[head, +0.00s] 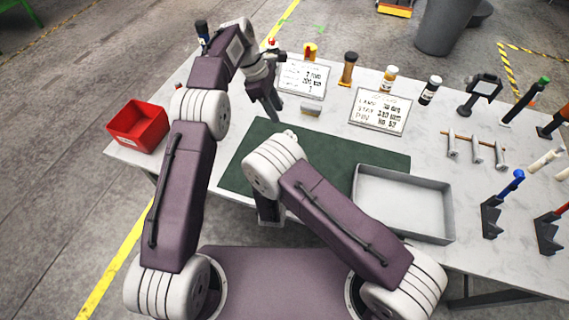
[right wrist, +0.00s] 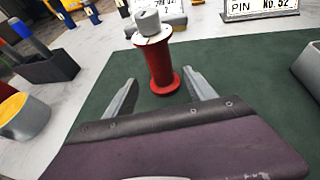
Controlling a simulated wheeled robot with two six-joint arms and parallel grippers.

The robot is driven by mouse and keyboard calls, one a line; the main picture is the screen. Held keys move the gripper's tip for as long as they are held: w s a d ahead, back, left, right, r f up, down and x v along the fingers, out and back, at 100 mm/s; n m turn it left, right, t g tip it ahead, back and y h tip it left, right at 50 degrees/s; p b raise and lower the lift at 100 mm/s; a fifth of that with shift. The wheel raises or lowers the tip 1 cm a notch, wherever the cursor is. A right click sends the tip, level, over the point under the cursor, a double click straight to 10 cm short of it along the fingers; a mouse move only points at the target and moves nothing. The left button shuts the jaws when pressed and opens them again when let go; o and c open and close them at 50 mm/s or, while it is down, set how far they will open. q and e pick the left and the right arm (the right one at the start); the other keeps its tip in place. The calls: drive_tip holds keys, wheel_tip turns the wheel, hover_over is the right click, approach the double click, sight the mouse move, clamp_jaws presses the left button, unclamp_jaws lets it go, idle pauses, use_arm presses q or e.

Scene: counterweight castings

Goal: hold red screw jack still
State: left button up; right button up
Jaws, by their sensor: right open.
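The red screw jack (right wrist: 164,65) stands upright on the green mat (right wrist: 105,75) in the right wrist view, with a pale disc and a grey head on top. My right gripper (right wrist: 159,77) is open, its two fingers apart on the near side of the jack, which shows beyond and between the fingertips. No grip on it is visible. In the head view my right forearm covers the right gripper and most of the jack's place. My left gripper (head: 268,103) points down at the mat's back left; its jaw opening cannot be made out.
A red bin (head: 138,126) sits at the table's left end. Sign plates (head: 378,110), bottles and tools stand behind and right. A small grey block (head: 312,108) lies behind the mat.

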drive_tip(key=x, duration=0.8)
drive_tip(key=shift+w, duration=0.1)
